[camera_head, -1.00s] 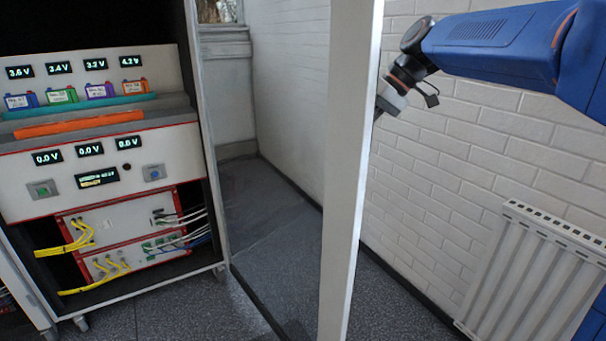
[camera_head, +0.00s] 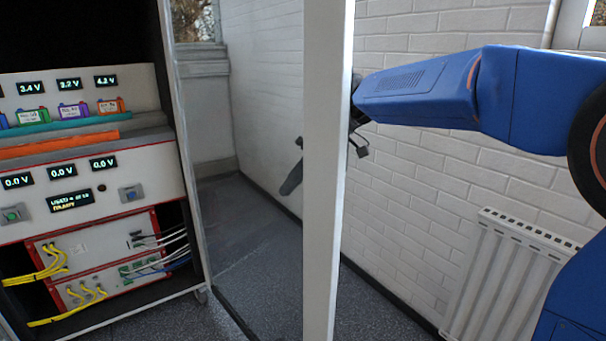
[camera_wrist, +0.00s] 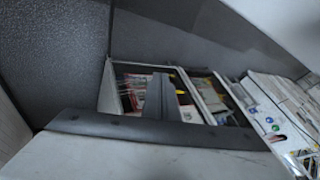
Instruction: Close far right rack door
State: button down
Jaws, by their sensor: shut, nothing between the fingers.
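The far right rack (camera_head: 95,210) stands at the left in the head view, its front open. Its door is swung wide open toward me. The door's white upright frame edge (camera_head: 324,170) fills the middle of the head view, and a clear pane seems to lie between it and the rack post. My arm passes behind this edge on the right. My gripper (camera_head: 291,178) shows dark to the left of the edge, apparently through the pane, on the door's outer side. In the wrist view its shut, empty fingers (camera_wrist: 157,97) point toward the racks. Contact with the door cannot be told.
A white brick wall (camera_head: 430,190) and a radiator (camera_head: 505,275) stand to the right, close to my arm. Grey floor (camera_head: 245,230) is clear beside the rack. Several rack fronts (camera_wrist: 215,98) line up in the wrist view.

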jog(key=shift+s+a, duration=0.75)
jog(key=shift+a, duration=0.1)
